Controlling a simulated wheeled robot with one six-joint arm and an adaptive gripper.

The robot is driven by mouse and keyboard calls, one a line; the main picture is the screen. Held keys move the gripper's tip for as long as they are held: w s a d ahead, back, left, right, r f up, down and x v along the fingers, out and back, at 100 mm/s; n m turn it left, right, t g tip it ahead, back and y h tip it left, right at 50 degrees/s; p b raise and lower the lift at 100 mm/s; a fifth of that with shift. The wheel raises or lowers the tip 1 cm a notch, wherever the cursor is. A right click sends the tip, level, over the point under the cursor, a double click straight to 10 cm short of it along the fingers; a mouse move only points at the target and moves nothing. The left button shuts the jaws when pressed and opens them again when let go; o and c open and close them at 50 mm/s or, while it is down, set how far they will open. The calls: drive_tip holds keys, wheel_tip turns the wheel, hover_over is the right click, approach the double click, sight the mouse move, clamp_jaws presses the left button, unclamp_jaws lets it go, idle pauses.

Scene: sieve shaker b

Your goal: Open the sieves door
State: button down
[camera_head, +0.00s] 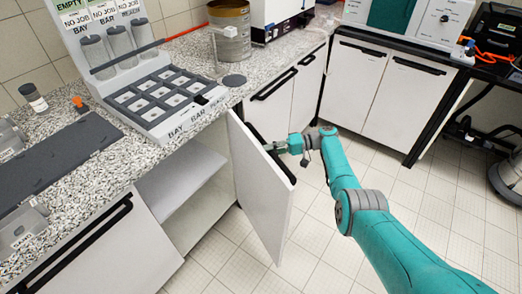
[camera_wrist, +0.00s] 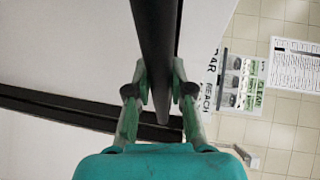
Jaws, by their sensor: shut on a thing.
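The white cabinet door (camera_head: 262,195) stands swung out from the counter front, with the cabinet interior (camera_head: 185,190) and its shelf exposed. A long black handle (camera_head: 281,168) runs along the door's outer face. My gripper (camera_head: 287,146) is at this handle, on the right side of the door. In the wrist view, my gripper (camera_wrist: 159,90) has its two fingers on either side of the dark handle bar (camera_wrist: 154,45) and is shut on it. The door's hinge is hidden.
A speckled counter (camera_head: 115,165) above holds a rack (camera_head: 165,100) of labelled bays. Closed cabinets (camera_head: 370,90) stand at the back. A black-framed bench (camera_head: 470,100) is at the right. The tiled floor (camera_head: 330,225) beside the door is clear.

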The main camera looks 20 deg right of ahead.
drive_tip(key=shift+w+d, duration=0.15)
drive_tip(key=shift+d, duration=0.35)
drive_tip(key=shift+g, duration=0.3)
drive_tip(key=c, duration=1)
unclamp_jaws()
drive_tip(key=shift+r, duration=0.1)
